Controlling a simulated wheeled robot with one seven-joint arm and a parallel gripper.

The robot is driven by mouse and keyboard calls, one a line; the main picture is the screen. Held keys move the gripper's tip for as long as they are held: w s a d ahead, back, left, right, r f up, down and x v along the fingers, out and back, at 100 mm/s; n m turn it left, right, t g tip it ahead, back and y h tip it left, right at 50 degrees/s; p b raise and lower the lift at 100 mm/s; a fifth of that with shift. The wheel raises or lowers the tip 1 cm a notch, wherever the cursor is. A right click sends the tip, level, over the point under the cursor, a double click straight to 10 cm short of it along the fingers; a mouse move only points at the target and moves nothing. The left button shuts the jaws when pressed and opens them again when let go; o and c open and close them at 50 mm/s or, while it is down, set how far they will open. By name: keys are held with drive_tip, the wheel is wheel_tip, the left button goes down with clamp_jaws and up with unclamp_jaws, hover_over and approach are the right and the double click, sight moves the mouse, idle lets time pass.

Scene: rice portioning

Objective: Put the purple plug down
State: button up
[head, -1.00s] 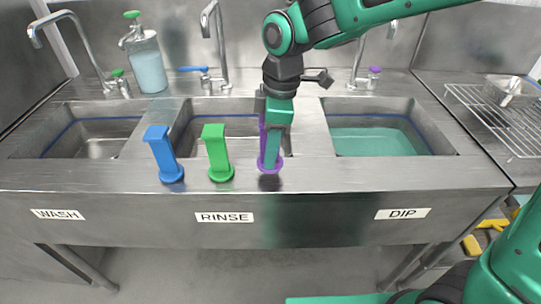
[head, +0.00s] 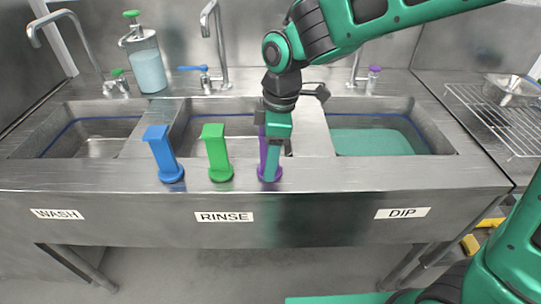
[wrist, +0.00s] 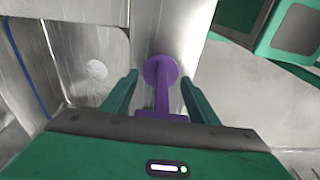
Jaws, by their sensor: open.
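The purple plug (head: 269,172) stands upright on the front ledge of the sink unit, to the right of the green plug. In the wrist view the purple plug (wrist: 161,90) shows between the two fingers, with a clear gap on each side. My gripper (head: 272,146) is open around the plug's upper part; in the wrist view its fingertips (wrist: 159,76) do not touch it. In the head view the fingers partly hide the plug's upper part.
A blue plug (head: 164,154) and a green plug (head: 217,153) stand on the same ledge to the left. Behind are the wash, rinse and dip basins; the dip basin (head: 375,140) holds greenish liquid. A wire rack (head: 490,115) is at the right. The ledge right of the purple plug is clear.

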drive_tip(key=r, duration=0.4)
drive_tip(key=d+r, duration=0.1)
drive_tip(key=r, duration=0.7)
drive_tip(key=shift+d, duration=0.2)
drive_tip(key=shift+d, duration=0.1)
drive_tip(key=s+d+f+m+h, duration=0.15)
drive_tip(key=d+m, duration=0.45)
drive_tip(key=d, duration=0.6)
drive_tip(key=s+d+f+m+y, duration=0.15)
drive_tip(key=d+m, duration=0.45)
drive_tip(key=d, duration=0.6)
drive_tip(key=s+d+f+m, duration=0.3)
drive_tip(key=s+d+m, duration=0.3)
drive_tip(key=s+d, duration=0.1)
drive_tip(key=s+d+f+m+h, duration=0.1)
drive_tip(key=s+d+f+m, duration=0.3)
drive_tip(key=s+d+m, duration=0.2)
drive_tip(key=s+d, duration=0.1)
drive_tip(key=s, duration=0.1)
drive_tip(key=shift+s+d, duration=0.25)
drive_tip(key=shift+s, duration=0.15)
drive_tip(key=shift+w, duration=0.15)
